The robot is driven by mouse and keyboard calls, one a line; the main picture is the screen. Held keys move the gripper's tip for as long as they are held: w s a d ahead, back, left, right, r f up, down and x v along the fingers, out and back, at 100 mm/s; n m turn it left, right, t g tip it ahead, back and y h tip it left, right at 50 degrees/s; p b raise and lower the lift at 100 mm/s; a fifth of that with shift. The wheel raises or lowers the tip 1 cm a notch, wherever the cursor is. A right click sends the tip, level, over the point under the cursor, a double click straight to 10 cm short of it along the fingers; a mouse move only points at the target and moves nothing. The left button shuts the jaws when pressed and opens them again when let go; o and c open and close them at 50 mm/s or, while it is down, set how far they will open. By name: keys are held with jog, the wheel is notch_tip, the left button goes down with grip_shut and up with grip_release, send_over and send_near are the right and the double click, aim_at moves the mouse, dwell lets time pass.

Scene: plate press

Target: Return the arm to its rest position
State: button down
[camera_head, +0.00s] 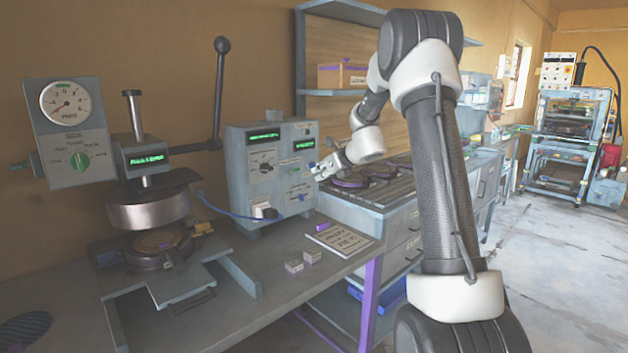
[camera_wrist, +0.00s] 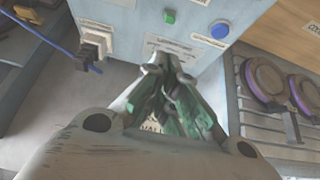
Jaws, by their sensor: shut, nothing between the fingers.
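My arm (camera_head: 435,150) rises in the right half of the head view, bends at the top and reaches down and to the left. My gripper (camera_head: 318,172) is at the right edge of the blue-grey control box (camera_head: 262,215). In the wrist view my gripper (camera_wrist: 168,70) has its fingers together with nothing between them, just in front of the box's lower panel. A green button (camera_wrist: 169,17) and a blue button (camera_wrist: 219,30) show on that panel. I cannot tell whether the fingertips touch the box.
The press (camera_head: 150,210) with its gauge (camera_head: 66,102) and lever (camera_head: 217,95) stands at the left. A printed card (camera_head: 340,240) and two small blocks (camera_head: 303,261) lie on the bench. A drawer cabinet (camera_head: 400,232) bearing round plates (camera_head: 352,181) is beyond.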

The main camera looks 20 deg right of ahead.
jog(key=shift+s+r, duration=0.15)
jog(key=shift+s, duration=0.05)
dwell(0.5)
